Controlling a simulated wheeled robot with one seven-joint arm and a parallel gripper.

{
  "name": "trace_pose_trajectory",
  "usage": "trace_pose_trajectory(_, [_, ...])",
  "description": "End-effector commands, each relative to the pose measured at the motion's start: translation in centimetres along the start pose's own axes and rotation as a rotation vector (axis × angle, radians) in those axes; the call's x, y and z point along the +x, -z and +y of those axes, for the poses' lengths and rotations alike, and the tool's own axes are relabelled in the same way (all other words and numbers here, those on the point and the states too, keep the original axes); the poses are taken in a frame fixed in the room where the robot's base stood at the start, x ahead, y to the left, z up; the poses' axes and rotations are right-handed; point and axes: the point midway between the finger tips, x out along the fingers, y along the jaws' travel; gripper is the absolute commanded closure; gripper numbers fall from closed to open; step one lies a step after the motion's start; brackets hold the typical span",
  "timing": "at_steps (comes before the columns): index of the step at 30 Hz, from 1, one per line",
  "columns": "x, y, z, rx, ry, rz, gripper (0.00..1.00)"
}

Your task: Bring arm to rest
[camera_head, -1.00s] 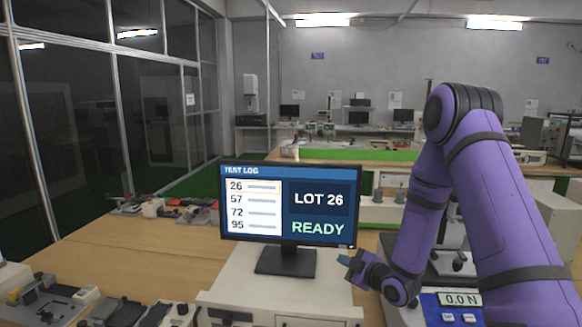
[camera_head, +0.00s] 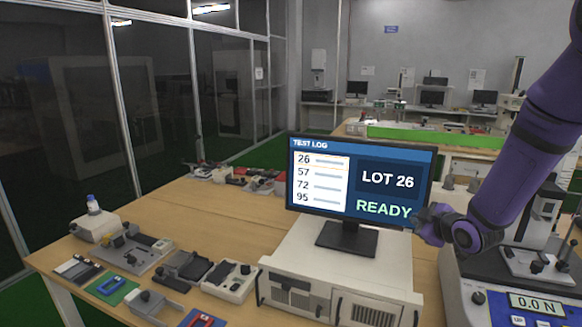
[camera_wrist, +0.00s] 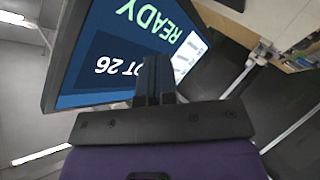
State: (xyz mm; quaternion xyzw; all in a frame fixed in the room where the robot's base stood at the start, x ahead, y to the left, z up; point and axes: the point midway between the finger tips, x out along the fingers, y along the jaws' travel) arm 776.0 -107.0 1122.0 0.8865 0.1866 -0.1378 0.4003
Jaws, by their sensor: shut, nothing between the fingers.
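My purple arm reaches in from the right in the head view. My gripper (camera_head: 428,222) is beside the lower right corner of the monitor (camera_head: 322,232); I cannot tell whether it touches. In the wrist view, my gripper's dark fingers (camera_wrist: 154,78) are together with nothing between them, in front of the monitor screen (camera_wrist: 100,70). The screen reads "TEST LOG", "LOT 26" and "READY".
The monitor stands on a white equipment box (camera_head: 345,265) on a wooden table (camera_head: 215,225). A test machine (camera_head: 515,285) reading 0.0 N stands at right, under my arm. Small fixtures (camera_head: 135,250) lie at left. Bare tabletop shows between them and the monitor.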

Motion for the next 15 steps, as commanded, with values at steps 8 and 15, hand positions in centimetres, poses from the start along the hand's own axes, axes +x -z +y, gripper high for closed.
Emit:
trace_pose_trajectory(8, [-5.7, 3.6, 3.1, 0.115, -0.004, -0.2, 1.0])
trace_pose_trajectory(15, [-11.9, 6.2, 4.0, 0.266, -0.014, -0.354, 1.0])
